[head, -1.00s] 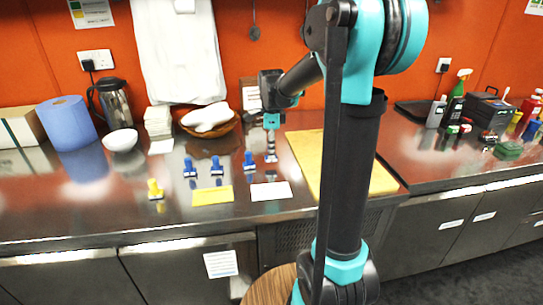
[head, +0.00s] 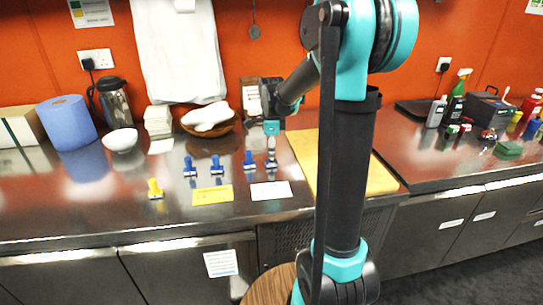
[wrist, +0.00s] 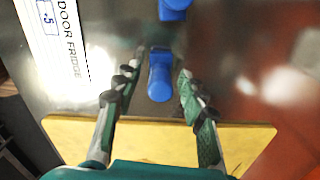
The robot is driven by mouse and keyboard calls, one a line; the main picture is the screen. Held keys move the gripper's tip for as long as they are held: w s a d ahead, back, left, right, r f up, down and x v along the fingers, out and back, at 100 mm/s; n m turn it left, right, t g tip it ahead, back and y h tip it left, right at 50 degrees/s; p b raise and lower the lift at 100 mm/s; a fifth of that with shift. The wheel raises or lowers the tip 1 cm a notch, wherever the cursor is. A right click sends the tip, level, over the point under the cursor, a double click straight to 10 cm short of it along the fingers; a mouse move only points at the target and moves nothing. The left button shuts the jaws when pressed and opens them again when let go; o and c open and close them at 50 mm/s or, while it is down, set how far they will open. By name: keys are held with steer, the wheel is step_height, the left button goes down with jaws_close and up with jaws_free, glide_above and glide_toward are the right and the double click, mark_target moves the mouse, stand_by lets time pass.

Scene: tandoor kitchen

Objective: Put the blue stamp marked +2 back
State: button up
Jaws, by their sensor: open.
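Several blue stamps stand on the steel counter in the head view: a left one (head: 190,167), a middle one (head: 216,165), a right one (head: 249,160), and one under my gripper (head: 271,148). In the wrist view my open gripper (wrist: 160,90) has its fingers on either side of a blue stamp (wrist: 160,75), with gaps showing at both sides. A neighbouring blue stamp (wrist: 174,8) is at the top edge. No +2 mark is readable on any stamp. A white card (head: 271,190) lies in front; part of it, reading "DOOR FRIDGE" and "+5", shows in the wrist view (wrist: 72,72).
A yellow stamp (head: 155,188) and yellow card (head: 212,195) are to the left. A yellow board (head: 383,180) lies close on the right. A basket (head: 207,128) with white cloth, a bowl (head: 121,140) and a blue roll (head: 66,123) stand behind.

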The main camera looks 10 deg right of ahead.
steer(key=shift+r, duration=0.1)
step_height(320, 180, up, 12)
stand_by(0.5)
